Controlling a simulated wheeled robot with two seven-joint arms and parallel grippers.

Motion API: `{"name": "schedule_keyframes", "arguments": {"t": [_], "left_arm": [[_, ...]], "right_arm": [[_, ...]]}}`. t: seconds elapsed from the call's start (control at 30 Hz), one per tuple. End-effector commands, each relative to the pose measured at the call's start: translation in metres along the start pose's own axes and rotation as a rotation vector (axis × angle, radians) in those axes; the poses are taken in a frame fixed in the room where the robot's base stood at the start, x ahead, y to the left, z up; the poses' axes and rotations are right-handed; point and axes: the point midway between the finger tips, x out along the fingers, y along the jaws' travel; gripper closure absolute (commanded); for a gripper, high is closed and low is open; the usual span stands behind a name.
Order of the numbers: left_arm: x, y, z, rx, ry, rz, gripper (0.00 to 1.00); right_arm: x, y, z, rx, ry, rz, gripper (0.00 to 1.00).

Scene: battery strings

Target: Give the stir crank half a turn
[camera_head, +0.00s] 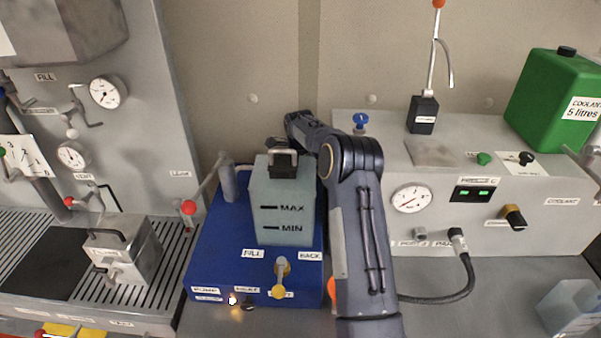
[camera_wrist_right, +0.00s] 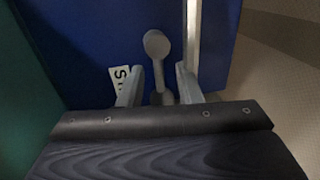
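In the right wrist view a grey crank (camera_wrist_right: 156,45) with a rounded end stands against a blue surface. Beside it is a white label (camera_wrist_right: 119,76) whose visible letter is an S; the rest is hidden by a finger. My right gripper (camera_wrist_right: 159,70) is open, with one finger on each side of the crank's lower part. I cannot tell whether either finger touches it. In the head view my right arm reaches past the grey-green tank (camera_head: 282,212) on the blue base (camera_head: 215,265); the arm and tank hide the gripper and crank. My left gripper is not in view.
A lever with a red knob (camera_head: 188,207) stands left of the tank, and a yellow-tipped valve lever (camera_head: 278,290) is at the base's front. A grey panel with a gauge (camera_head: 411,198) and a green coolant can (camera_head: 553,105) stand to the right. A black hose (camera_head: 455,292) lies below the panel.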

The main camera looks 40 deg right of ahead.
Motion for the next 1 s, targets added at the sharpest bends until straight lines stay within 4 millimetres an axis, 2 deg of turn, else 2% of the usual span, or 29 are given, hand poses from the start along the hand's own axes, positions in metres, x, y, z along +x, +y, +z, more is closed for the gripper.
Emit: {"name": "schedule_keyframes", "arguments": {"t": [0.33,0.6,0.87,1.0], "left_arm": [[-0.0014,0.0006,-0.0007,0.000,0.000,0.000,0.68],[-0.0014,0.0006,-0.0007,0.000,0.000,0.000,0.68],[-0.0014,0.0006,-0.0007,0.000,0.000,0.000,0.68],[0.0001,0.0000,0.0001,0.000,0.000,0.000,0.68]], "right_arm": [[0.0065,0.0003,0.0006,-0.001,-0.001,0.000,0.68],[0.0061,0.0002,0.0006,-0.001,-0.001,-0.001,1.00],[0.0060,0.0001,0.0005,-0.001,-0.001,-0.001,1.00],[0.0064,0.0002,-0.0057,-0.002,-0.001,-0.001,1.00]]}}
